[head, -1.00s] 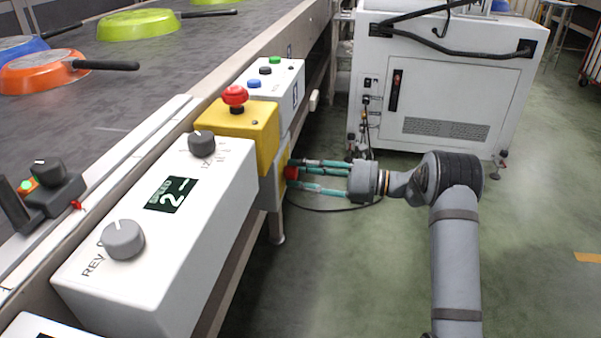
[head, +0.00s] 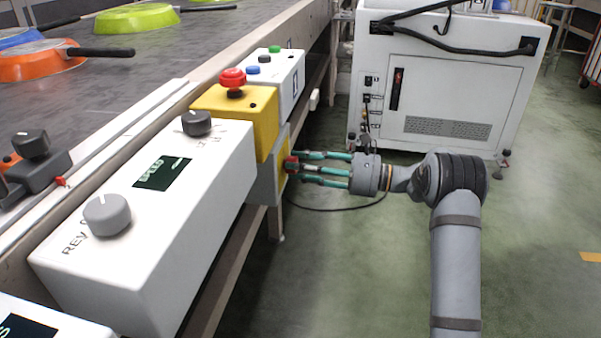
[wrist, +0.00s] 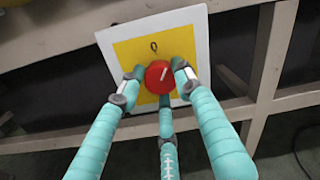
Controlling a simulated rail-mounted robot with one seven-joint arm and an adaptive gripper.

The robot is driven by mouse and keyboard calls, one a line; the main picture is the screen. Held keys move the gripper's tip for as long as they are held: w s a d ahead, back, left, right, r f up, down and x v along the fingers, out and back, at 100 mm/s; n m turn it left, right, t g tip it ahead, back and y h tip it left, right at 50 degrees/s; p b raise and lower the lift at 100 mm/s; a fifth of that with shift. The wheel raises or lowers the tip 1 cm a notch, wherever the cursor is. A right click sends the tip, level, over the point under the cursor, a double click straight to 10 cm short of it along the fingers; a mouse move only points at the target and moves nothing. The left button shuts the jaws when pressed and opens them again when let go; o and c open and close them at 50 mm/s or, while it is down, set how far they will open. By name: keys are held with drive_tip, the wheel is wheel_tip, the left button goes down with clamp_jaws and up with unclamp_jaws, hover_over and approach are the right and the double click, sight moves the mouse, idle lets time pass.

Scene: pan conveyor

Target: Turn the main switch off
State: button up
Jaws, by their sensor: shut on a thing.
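The main switch is a round red knob (wrist: 158,77) with a white mark, on a yellow square within a white plate (wrist: 198,40). A "0" is printed above the knob. The mark leans up and slightly right in the wrist view, not straight at the "0". My gripper (wrist: 157,85) has teal fingers closed around the knob, two at its sides and one below. In the head view my gripper (head: 297,164) reaches from the right to the red knob (head: 290,165) on the side of the grey box (head: 268,182). The fingers partly hide the knob there.
A yellow box with a red emergency button (head: 232,78) stands above the switch. The white control box (head: 150,225) has grey knobs and a speed display (head: 161,173) showing a dash. Coloured pans lie on the conveyor (head: 150,60). A white cabinet (head: 450,90) stands behind my arm.

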drive_tip(key=n+b, duration=0.4)
drive_tip(key=n, duration=0.1)
drive_tip(key=shift+r, duration=0.1)
drive_tip(key=shift+n, duration=0.3)
idle(0.4)
drive_tip(key=o, duration=1.2)
drive_tip(key=shift+s, duration=0.1)
drive_tip(key=shift+c, duration=0.2)
drive_tip(key=shift+d, duration=0.1)
drive_tip(key=s+d, duration=0.1)
drive_tip(key=d, duration=1)
drive_tip(key=shift+s+d+f, duration=0.2)
drive_tip(key=shift+s+d, duration=0.15)
drive_tip(key=shift+s, duration=0.05)
